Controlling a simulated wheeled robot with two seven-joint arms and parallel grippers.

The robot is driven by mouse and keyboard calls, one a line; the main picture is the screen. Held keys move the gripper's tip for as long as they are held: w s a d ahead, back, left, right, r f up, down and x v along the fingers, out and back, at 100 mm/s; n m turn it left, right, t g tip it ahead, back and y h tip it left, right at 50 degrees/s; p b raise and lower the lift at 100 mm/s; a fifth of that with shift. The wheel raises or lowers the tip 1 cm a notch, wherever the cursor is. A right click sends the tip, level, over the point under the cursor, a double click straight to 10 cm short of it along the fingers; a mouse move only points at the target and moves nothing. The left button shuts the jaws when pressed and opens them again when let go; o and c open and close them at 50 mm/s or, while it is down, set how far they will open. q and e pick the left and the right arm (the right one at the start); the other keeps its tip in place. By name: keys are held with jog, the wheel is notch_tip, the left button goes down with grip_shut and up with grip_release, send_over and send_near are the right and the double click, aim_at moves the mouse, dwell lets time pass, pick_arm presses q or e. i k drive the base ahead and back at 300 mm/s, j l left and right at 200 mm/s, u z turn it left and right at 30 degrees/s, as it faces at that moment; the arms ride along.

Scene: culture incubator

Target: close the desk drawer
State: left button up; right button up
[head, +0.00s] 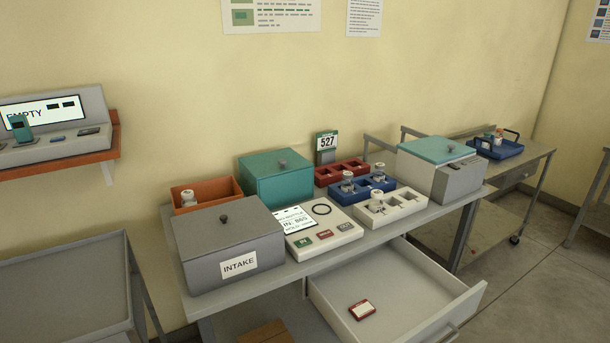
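The desk drawer (405,275) is pulled well out from under the front of the grey desk (308,262), at the lower right of the head view. It is a light grey open box with a bar handle (441,336) on its front panel, partly cut off by the bottom edge. A small red and white item (362,309) lies on the drawer floor. Neither of my grippers shows in the head view.
On the desk stand a grey INTAKE box (226,247), a teal box (277,178), racks with vials and a teal-lidded machine (440,168). A cart (513,170) with a blue tray stands to the right. An empty grey table (65,290) stands at left.

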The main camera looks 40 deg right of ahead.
aim_at(414, 300)
jog(key=z, duration=2.4)
